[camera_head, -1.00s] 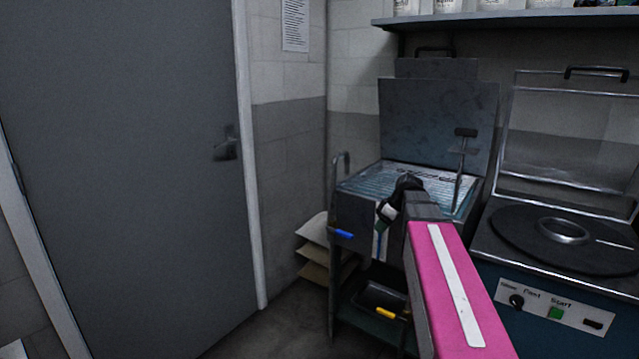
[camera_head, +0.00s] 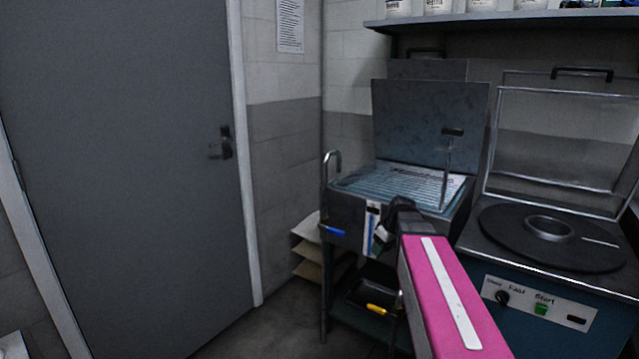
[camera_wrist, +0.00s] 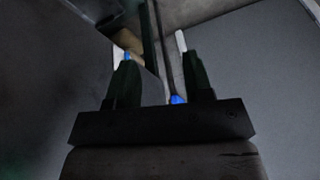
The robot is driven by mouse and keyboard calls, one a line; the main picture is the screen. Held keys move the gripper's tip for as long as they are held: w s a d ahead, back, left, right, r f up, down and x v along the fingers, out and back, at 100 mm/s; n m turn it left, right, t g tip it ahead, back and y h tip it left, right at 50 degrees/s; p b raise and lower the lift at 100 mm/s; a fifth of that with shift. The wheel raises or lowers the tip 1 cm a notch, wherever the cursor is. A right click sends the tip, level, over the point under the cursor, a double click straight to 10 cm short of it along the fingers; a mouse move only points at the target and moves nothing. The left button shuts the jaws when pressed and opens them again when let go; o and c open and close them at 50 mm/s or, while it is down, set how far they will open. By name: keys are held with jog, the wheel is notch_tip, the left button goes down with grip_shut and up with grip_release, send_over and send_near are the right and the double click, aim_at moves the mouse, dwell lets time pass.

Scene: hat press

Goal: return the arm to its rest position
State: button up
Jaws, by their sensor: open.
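My arm, with a pink link, reaches forward from the lower right in the head view. My gripper (camera_head: 384,238) is in front of the steel basin unit (camera_head: 346,222), low by its front face, and is partly hidden by my arm. In the wrist view my gripper (camera_wrist: 160,85) shows two dark fingers set well apart, with blue and white bits near their tips. Nothing is held between them. A thin dark bar runs through the view beyond the fingers.
A press with a round black plate (camera_head: 500,235) and raised clear lid stands at the right. A shelf (camera_head: 500,20) with white tubs hangs above. A grey door (camera_head: 120,170) fills the left. Open floor lies before it. A black tray with a yellow handle (camera_head: 377,309) sits below the basin.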

jog(key=s+a+f+m+g+h, duration=0.2)
jog(key=s+f+m, duration=0.6)
jog(key=s+f, duration=0.6)
jog(key=shift+s+a+f+h, duration=0.3)
jog(key=shift+f+h, duration=0.3)
jog(key=shift+f, duration=0.25)
jog(key=shift+o, duration=0.2)
jog(key=w+n+t+h, duration=0.1)
jog(key=w+n+h, duration=0.1)
jog(key=w+h, duration=0.35)
jog(key=n+t+h, duration=0.5)
jog(key=n+t, duration=0.4)
jog(key=t, duration=0.4)
send_near(336, 234)
jog(key=x, duration=1.2)
jog(key=shift+w+d+r, duration=0.15)
jog(key=shift+w+d, duration=0.1)
jog(key=shift+d, duration=0.05)
jog(key=shift+c, duration=0.3)
grip_shut()
